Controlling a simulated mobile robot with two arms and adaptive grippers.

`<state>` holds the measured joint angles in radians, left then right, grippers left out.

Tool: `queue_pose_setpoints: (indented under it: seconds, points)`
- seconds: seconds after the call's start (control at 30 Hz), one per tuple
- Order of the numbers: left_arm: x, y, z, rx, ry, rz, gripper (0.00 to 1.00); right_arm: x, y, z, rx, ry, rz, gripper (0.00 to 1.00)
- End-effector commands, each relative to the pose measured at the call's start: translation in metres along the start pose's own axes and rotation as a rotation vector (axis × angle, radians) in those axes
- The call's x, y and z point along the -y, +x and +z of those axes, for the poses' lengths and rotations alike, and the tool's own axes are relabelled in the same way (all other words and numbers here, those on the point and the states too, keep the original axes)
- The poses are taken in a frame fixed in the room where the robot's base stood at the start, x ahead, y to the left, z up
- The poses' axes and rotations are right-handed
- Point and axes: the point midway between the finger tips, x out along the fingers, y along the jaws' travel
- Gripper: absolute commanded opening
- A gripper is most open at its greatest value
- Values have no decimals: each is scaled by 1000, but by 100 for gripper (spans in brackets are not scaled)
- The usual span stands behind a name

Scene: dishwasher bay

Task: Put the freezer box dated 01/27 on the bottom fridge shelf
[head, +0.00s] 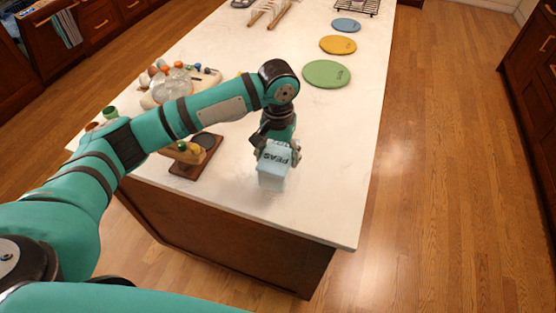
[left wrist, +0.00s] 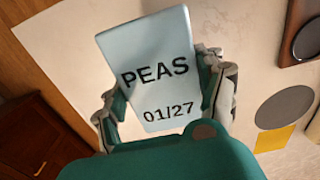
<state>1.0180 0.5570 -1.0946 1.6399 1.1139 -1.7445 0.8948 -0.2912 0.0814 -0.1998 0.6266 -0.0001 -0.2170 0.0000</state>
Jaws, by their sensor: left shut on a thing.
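In the left wrist view the same box (left wrist: 160,80) reads PEAS and 01/27. My left gripper (head: 277,152) is shut on the box near the front edge of the white counter; its fingers show on both sides of the box in the left wrist view (left wrist: 165,100). I cannot tell whether the box touches the counter. No fridge or fridge shelf shows. My right gripper is not in view.
The white island counter (head: 320,200) holds a wooden stand (head: 196,155) left of the box. Green (head: 326,74), yellow (head: 338,45) and blue (head: 346,25) discs lie farther back. Wood floor (head: 440,170) is clear at right, with cabinets (head: 535,80) beyond.

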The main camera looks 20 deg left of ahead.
Motion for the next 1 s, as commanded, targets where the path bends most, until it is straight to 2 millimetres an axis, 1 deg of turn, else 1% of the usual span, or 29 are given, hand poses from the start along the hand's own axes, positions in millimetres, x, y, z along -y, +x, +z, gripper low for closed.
queue_pose_setpoints:
  seconds: [0.07, 0.2, 0.3, 0.63, 0.67, 0.83, 0.87, 1.0]
  points:
    - [0, 6, 0, 2, 0, -2, 21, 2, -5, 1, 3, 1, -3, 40]
    - [1, 25, 0, 3, 1, -2, 21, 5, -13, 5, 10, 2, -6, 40]
    - [1, 32, 0, 0, 1, -1, 21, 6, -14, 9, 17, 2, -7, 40]
    - [0, 36, 0, 0, 0, 0, 21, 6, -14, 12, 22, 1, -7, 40]
    - [0, 38, 1, 1, 0, -1, 71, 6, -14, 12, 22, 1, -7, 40]
    - [0, 37, 0, 1, 0, -1, 93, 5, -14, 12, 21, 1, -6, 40]
    - [0, 37, 0, 1, 0, -1, 95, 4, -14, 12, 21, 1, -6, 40]
    - [0, 37, 0, 1, 0, -1, 95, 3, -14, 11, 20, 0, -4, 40]
